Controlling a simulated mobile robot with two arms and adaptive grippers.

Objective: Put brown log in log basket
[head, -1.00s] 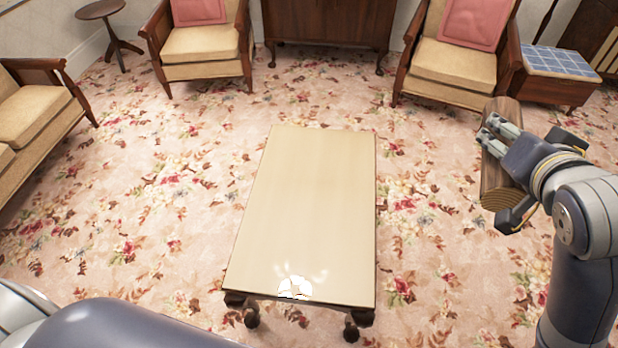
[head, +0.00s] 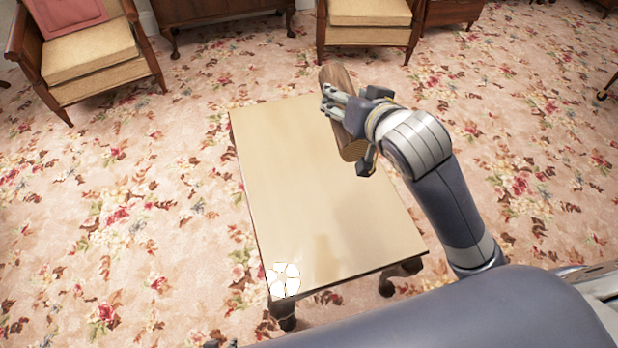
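The log is held tilted and appears over the far right part of the low table in this view. Part of the log is hidden by the gripper. My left gripper is not in view. No log basket shows in this view.
A low table (head: 310,200) with a cream top and dark legs stands in front of me. A small white shape (head: 284,280) shows at its near left corner. Armchairs (head: 85,55) (head: 368,12) and a dark cabinet (head: 215,8) stand behind. Flowered carpet (head: 530,150) lies clear at right.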

